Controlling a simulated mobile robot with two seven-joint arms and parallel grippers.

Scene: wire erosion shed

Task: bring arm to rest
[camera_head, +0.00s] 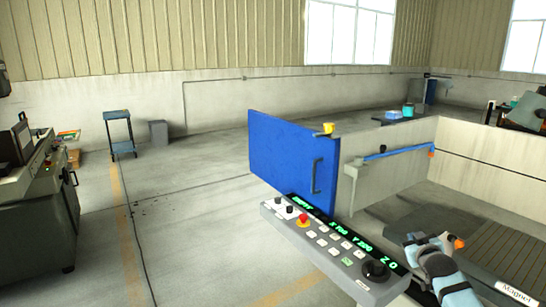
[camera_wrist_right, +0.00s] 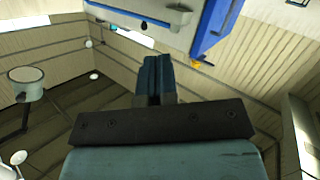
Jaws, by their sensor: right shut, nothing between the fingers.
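My right gripper (camera_head: 428,242) is at the lower right of the head view, with its light blue arm coming in from the bottom edge. It is beside the right end of a control panel (camera_head: 318,243) and in front of the dark machine bed. In the right wrist view the two dark fingers (camera_wrist_right: 155,78) are together, with nothing between them. My left gripper is in neither view.
A blue door (camera_head: 285,150) with a handle stands open behind the panel. Low pale walls (camera_head: 480,148) enclose the machine bed (camera_head: 440,215). A dark machine (camera_head: 35,205) and a small blue cart (camera_head: 119,135) stand at left. The floor between is mostly clear.

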